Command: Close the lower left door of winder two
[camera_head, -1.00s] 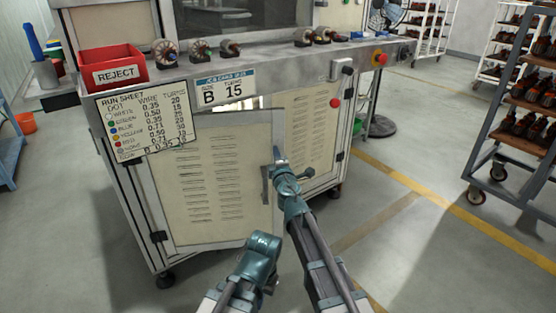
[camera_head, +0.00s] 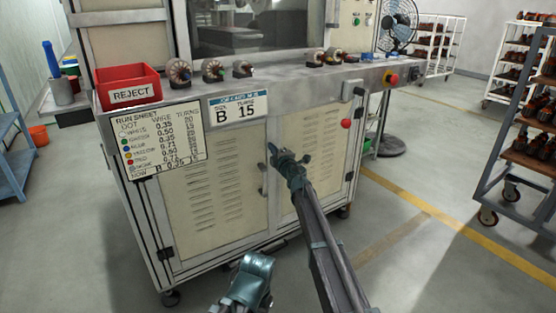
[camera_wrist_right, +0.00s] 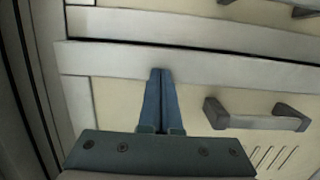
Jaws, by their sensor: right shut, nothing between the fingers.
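The winder's cream lower left door (camera_head: 215,200) hangs on the left side of the cabinet front and looks flush or nearly flush with the frame. Its small grey handle (camera_head: 263,180) is near its right edge and also shows in the right wrist view (camera_wrist_right: 258,118). My right gripper (camera_head: 273,152) is shut and empty, its tips at the upper right part of this door. In the right wrist view the blue fingers (camera_wrist_right: 160,74) are together over the grey door edging; contact is unclear. Part of my left arm shows low in the middle; its fingers do not.
The lower right door (camera_head: 320,160) looks shut beside it. A red reject bin (camera_head: 128,92) and several small armatures stand on the ledge above. A shoe-like-parts rack (camera_head: 525,150) is at the right. The floor in front is clear.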

